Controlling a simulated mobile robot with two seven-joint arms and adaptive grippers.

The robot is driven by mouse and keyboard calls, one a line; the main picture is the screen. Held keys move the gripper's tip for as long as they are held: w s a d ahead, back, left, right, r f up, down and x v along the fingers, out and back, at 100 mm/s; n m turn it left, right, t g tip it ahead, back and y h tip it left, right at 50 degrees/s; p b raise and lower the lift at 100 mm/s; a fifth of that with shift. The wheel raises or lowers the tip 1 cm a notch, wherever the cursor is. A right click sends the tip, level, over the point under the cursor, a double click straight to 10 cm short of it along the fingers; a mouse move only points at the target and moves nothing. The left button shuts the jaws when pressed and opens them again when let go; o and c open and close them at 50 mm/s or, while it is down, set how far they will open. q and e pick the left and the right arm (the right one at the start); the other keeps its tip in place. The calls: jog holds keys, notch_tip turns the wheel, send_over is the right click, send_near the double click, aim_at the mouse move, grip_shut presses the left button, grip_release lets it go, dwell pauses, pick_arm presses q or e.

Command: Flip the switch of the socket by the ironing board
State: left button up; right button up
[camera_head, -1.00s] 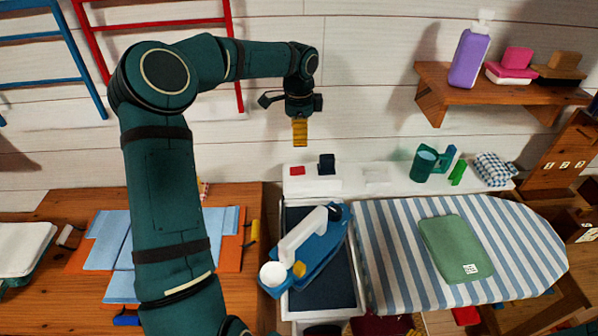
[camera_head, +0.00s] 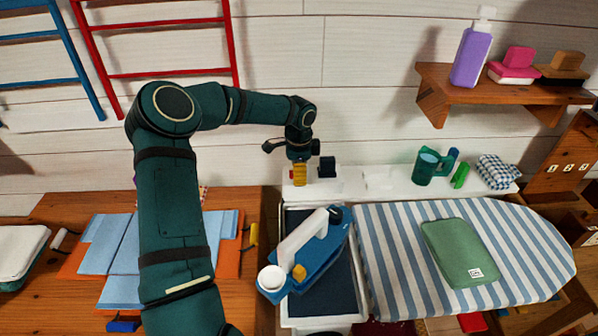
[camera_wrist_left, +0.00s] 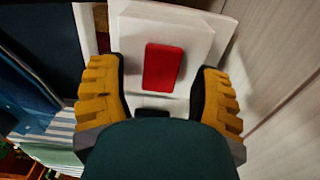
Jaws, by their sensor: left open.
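The socket is a white block on the white ledge beside the ironing board (camera_head: 400,290). In the left wrist view the socket (camera_wrist_left: 190,40) carries a red switch (camera_wrist_left: 163,67). My left gripper (camera_head: 299,178) is right over the socket in the head view and hides the switch there. In the left wrist view my left gripper (camera_wrist_left: 160,95) is open, its yellow fingers on either side of the red switch with nothing between them but the view of it. Whether a fingertip touches the socket cannot be told. A black plug (camera_head: 327,167) stands just right of the gripper. My right gripper is not in view.
A blue and white iron (camera_head: 312,255) rests on a dark tray in front of the socket. A green mug (camera_head: 425,168) stands on the ledge to the right. A wooden shelf (camera_head: 437,100) juts from the wall at upper right. The wall is close behind.

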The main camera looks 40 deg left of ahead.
pick_arm(q)
grip_shut()
jog(key=shift+s+r+p, duration=0.1)
jog(key=shift+s+p, duration=0.05)
jog(key=shift+p, duration=0.2)
jog(key=shift+t+h, duration=0.4)
jog(key=shift+h, duration=0.1)
grip_release()
notch_tip(320, 180, up, 12)
jog(key=a, duration=0.1)
jog(key=shift+s, duration=0.4)
